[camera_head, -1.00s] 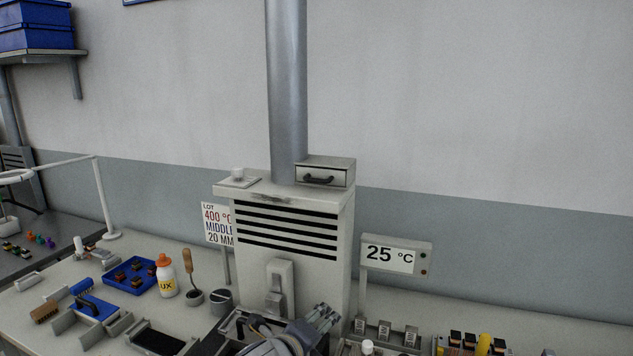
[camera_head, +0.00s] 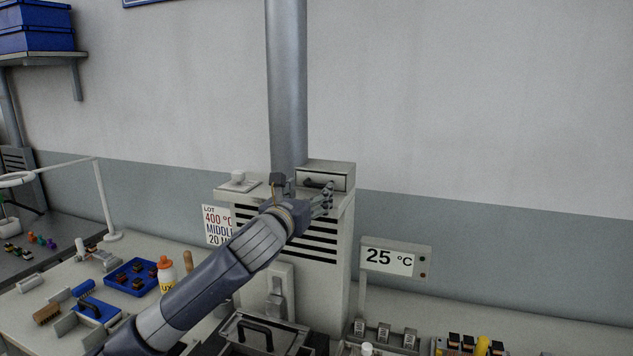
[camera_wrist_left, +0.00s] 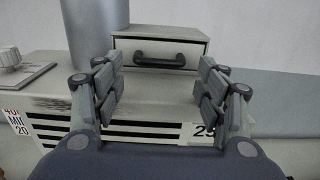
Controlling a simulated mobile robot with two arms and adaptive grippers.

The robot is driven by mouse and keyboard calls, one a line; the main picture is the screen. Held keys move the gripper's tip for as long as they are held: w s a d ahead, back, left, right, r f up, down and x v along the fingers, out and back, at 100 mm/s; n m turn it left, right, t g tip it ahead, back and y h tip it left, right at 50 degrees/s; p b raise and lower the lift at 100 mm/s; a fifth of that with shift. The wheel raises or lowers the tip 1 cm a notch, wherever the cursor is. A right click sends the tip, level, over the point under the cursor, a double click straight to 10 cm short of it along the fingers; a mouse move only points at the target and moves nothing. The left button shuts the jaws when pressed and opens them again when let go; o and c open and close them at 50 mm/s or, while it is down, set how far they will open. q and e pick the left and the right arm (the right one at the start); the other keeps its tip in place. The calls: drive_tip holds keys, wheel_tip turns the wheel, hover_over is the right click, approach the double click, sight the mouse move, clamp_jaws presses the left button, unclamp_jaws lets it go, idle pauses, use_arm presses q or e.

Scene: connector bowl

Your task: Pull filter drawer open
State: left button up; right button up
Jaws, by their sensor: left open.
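The filter drawer (camera_head: 325,180) is a small grey box with a dark bar handle, on top of the vented grey cabinet (camera_head: 340,232) beside the pipe. It looks shut. In the left wrist view the drawer front (camera_wrist_left: 190,56) and its black handle (camera_wrist_left: 159,59) are fully visible, straight ahead. My left gripper (camera_head: 306,192) is in front of the drawer, close to the handle and partly covering it in the head view. In the wrist view its fingers (camera_wrist_left: 160,92) are spread wide on either side below the handle, with nothing between them. My right gripper is not in view.
A metal pipe (camera_head: 288,90) rises left of the drawer. A white knob plate (camera_head: 238,183) sits on the cabinet top at left. A 25 °C sign (camera_head: 390,258) stands at right. Below are a bottle (camera_head: 167,275), a blue tray (camera_head: 130,277) and a black-handled box (camera_head: 255,332).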

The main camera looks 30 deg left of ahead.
sight(316, 186)
use_arm(q)
drive_tip(key=p+x, duration=0.1)
drive_tip(key=x, duration=0.3)
drive_tip(key=shift+w, duration=0.35)
drive_tip(key=shift+w+a, duration=0.15)
drive_tip(key=shift+w, duration=0.3)
drive_tip(key=c, duration=1.3)
drive_tip(key=p+v, duration=0.1)
drive_tip(key=v, duration=0.6)
drive_tip(key=shift+s+p, duration=0.25)
drive_tip(key=shift+p, duration=0.15)
drive_tip(key=shift+f, duration=0.1)
